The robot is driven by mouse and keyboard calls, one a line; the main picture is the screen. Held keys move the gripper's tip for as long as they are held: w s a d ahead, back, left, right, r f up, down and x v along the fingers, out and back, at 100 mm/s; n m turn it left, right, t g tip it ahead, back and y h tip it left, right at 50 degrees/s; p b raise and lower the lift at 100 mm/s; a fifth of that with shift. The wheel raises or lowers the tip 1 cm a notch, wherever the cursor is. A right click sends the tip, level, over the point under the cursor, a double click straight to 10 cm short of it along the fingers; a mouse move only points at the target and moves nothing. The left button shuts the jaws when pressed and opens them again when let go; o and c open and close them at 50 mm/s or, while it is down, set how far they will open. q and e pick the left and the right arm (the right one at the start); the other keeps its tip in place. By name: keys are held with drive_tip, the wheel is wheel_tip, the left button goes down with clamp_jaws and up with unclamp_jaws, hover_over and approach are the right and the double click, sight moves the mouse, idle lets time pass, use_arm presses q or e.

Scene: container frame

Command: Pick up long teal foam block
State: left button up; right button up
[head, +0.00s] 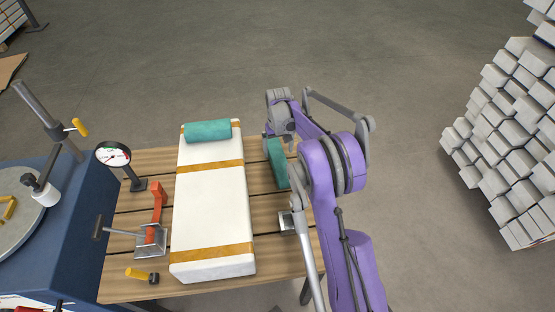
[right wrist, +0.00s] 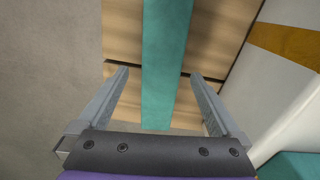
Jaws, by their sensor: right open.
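A long teal foam block (head: 277,165) lies on the wooden slatted table to the right of the white box, partly hidden by my right arm. In the right wrist view the long teal block (right wrist: 166,50) runs lengthwise between the fingers. My right gripper (right wrist: 158,72) is open over the block, with one finger on each side and a gap to each. In the head view the right gripper (head: 281,122) is mostly covered by its own wrist, above the block's far end. A second, shorter teal block (head: 208,131) lies on the white box. My left gripper is out of view.
The long white box (head: 211,212) with ochre bands stands left of the block. An orange toggle clamp (head: 156,205), a dial gauge (head: 113,155) and a blue machine (head: 60,235) are further left. Stacked grey blocks (head: 515,130) stand far right. The floor between is clear.

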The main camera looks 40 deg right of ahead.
sight(278, 155)
drive_tip(key=f, duration=0.5)
drive_tip(key=shift+w, duration=0.25)
drive_tip(key=c, duration=1.4)
